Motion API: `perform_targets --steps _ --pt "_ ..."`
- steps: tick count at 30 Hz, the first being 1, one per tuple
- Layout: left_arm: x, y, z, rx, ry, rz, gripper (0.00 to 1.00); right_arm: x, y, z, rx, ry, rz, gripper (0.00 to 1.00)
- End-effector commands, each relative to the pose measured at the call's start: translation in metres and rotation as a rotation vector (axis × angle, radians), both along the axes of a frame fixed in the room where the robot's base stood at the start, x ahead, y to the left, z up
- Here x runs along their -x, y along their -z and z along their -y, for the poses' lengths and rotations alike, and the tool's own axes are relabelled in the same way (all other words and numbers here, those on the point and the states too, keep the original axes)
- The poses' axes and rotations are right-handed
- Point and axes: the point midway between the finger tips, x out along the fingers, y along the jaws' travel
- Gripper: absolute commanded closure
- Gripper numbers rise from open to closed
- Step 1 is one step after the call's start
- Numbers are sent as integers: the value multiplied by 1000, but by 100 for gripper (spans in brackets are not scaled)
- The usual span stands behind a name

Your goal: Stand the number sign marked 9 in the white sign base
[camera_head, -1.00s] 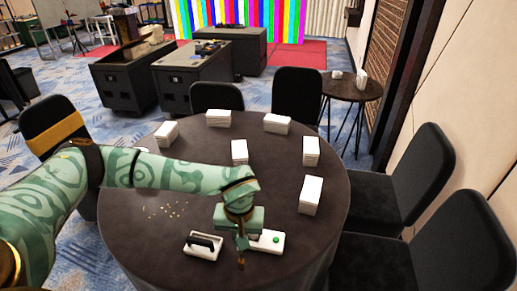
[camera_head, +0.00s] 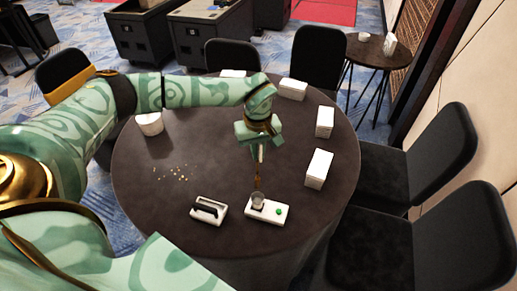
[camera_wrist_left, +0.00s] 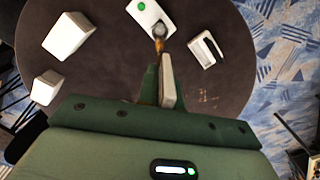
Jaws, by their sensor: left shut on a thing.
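My left gripper (camera_head: 258,180) is shut on a pale flat slab (camera_wrist_left: 168,82), seen nearly edge-on in the left wrist view. It may be the number sign; no 9 shows. A white block (camera_head: 220,207) with a dark bar or slot lies just left of that plate. I cannot tell for certain which white piece is the sign base. My right gripper is not in view.
The dark round table (camera_head: 215,235) also bears several white stacks, such as one at the right (camera_head: 318,168), and a white round container (camera_head: 149,123). Small crumbs (camera_head: 172,173) lie at the left. Black chairs (camera_head: 440,150) stand around the table.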

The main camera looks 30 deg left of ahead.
Motion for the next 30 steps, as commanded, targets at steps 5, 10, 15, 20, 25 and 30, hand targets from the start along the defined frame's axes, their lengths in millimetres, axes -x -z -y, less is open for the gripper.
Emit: perform_targets --steps 5,10,15,20,25,30 --pt "0 20 0 -1 0 -1 100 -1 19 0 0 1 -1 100" --pt "0 34 0 -1 0 -2 100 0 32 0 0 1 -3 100" --pt "0 46 0 -1 0 -2 100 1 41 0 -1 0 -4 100" --pt "0 59 0 -1 1 -1 100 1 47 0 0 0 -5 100" --pt "0 74 0 -1 1 -1 100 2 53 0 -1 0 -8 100" --pt "0 88 0 -1 0 -1 100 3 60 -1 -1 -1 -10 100"
